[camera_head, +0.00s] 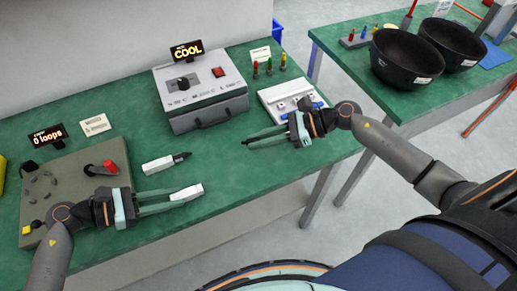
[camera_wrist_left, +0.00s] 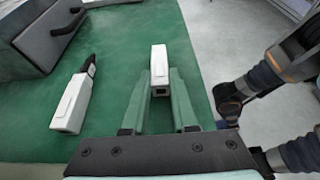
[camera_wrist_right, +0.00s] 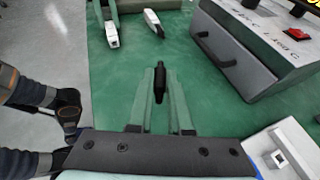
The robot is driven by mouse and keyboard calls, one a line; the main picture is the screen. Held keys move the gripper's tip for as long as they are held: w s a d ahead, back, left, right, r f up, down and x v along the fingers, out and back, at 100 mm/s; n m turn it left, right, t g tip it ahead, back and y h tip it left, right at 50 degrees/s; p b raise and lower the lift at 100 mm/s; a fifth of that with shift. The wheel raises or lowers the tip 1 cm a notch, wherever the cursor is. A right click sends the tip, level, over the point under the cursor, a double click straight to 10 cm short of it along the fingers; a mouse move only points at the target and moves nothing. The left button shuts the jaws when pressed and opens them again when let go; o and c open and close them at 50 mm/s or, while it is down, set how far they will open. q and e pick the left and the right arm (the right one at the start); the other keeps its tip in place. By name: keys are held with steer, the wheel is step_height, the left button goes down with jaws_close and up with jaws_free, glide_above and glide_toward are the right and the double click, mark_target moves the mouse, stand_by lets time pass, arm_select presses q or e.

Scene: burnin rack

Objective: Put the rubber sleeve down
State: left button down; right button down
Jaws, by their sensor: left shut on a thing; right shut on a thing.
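My right gripper (camera_head: 250,141) is shut on a small black cylindrical piece, which looks like the rubber sleeve (camera_wrist_right: 159,82), seen between its fingertips in the right wrist view. It is over the green table's front part, in front of the grey box; its height is hard to tell. My left gripper (camera_head: 186,194) is shut on a white block-shaped piece (camera_wrist_left: 158,62) near the table's front edge. A similar white piece (camera_head: 158,165) with a black pointed end (camera_head: 182,157) lies on the table between the grippers; it also shows in the left wrist view (camera_wrist_left: 70,106).
A grey box (camera_head: 205,105) with a "COOL" display stands behind. A grey board (camera_head: 65,180) with a red knob is at the left. A white tray (camera_head: 275,97) is beyond my right gripper. Black bowls (camera_head: 405,58) stand on another table. Green tabletop (camera_head: 245,180) is clear between the grippers.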

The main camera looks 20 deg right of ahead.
mark_target(250, 157)
steer(key=shift+f, duration=2.15)
steer(key=shift+f, duration=0.6)
steer(key=c, duration=0.8)
jaws_free()
steer(key=shift+s+f, duration=0.15)
steer(key=shift+c, duration=0.2)
steer(key=shift+f, duration=0.1)
steer(key=shift+r, duration=0.3)
steer(key=v, duration=0.8)
steer(key=r+v, duration=0.1)
steer(key=v, duration=0.3)
steer(key=shift+r, duration=0.1)
